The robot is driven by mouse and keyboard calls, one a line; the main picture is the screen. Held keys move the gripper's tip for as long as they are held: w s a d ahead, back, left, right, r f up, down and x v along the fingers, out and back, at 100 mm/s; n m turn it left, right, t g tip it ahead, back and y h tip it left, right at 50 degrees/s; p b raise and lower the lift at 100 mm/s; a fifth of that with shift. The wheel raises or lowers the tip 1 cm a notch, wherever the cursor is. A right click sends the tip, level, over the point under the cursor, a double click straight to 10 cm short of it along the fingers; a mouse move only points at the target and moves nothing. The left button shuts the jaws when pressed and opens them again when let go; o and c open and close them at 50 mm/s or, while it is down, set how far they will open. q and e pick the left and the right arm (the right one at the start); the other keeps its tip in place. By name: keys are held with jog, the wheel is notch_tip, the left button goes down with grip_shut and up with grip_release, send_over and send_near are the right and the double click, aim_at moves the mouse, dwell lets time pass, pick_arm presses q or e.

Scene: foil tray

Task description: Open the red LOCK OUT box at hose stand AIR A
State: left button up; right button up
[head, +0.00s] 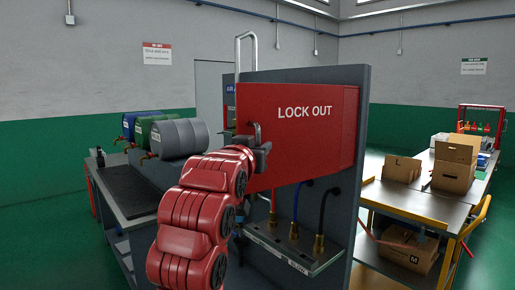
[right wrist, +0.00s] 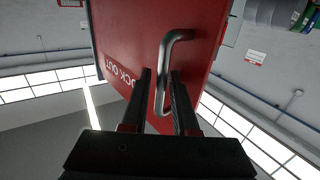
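The red LOCK OUT box (head: 305,135) is mounted on the grey panel of the hose stand, and its front looks closed. A blue sign (head: 231,88) at its left edge is partly hidden, and only its first letters show. My right gripper (head: 258,140) is at the box's lower left. In the right wrist view the bent metal handle (right wrist: 163,75) stands out from the red front. The fingers of the right gripper (right wrist: 160,88) are apart, one on each side of the handle, with a gap visible. My left gripper is in no view.
Red, blue and black hoses (head: 297,215) hang under the box above a metal shelf (head: 290,252). Grey, green and blue drums (head: 180,137) lie on the bench to the left. A table with cardboard boxes (head: 402,168) stands to the right.

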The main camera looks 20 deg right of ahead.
jog(key=b+v, duration=0.1)
jog(key=v, duration=1.6)
jog(key=shift+b, duration=0.4)
jog(key=shift+s, duration=0.15)
